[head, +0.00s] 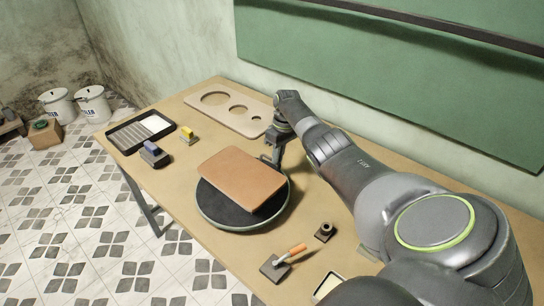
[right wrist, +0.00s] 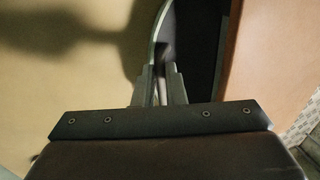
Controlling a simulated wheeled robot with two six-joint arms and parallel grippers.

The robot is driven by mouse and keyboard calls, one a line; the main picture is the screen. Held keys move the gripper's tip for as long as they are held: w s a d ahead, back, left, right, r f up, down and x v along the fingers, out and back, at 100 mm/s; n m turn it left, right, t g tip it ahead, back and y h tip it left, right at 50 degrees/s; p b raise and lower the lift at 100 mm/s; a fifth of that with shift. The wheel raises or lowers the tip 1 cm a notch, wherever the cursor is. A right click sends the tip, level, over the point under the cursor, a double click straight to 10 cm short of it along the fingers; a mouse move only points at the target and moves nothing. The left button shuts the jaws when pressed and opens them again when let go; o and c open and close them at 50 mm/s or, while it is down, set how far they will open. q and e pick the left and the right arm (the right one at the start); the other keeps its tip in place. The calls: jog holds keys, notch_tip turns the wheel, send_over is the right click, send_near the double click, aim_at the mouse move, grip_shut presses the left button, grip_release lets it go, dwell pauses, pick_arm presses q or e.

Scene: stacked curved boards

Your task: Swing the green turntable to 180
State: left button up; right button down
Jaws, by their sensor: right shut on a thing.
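The turntable (head: 222,214) is a round black disc with a thin pale-green rim, standing on the table. A brown, slightly curved board (head: 241,180) lies on top of it and covers much of the disc. My right gripper (head: 271,161) reaches down at the far side of the turntable. In the right wrist view, its fingers (right wrist: 158,88) are shut on the edge of the turntable (right wrist: 195,45), with the board (right wrist: 262,50) to the right. The fingertips are partly hidden in the head view. My left gripper does not show.
A black tray (head: 139,132), a dark block (head: 153,155) and a yellow-topped item (head: 188,136) lie left. An orange-handled tool (head: 290,254) and a small dark ring-shaped piece (head: 325,231) lie in front.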

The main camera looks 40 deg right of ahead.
jog(key=shift+f, duration=0.1)
dwell(0.4)
jog(key=c, duration=1.5)
grip_release()
jog(key=shift+w, duration=0.1)
jog(key=shift+d+r, duration=0.1)
jog(key=shift+r, duration=0.45)
jog(key=d+r+b, duration=0.1)
jog(key=r, duration=0.4)
jog(key=d+r+b, duration=0.1)
jog(key=r, duration=0.4)
jog(key=d+r+b, duration=0.1)
jog(key=r, duration=0.5)
jog(key=shift+w, duration=0.35)
jog(key=shift+f, duration=0.1)
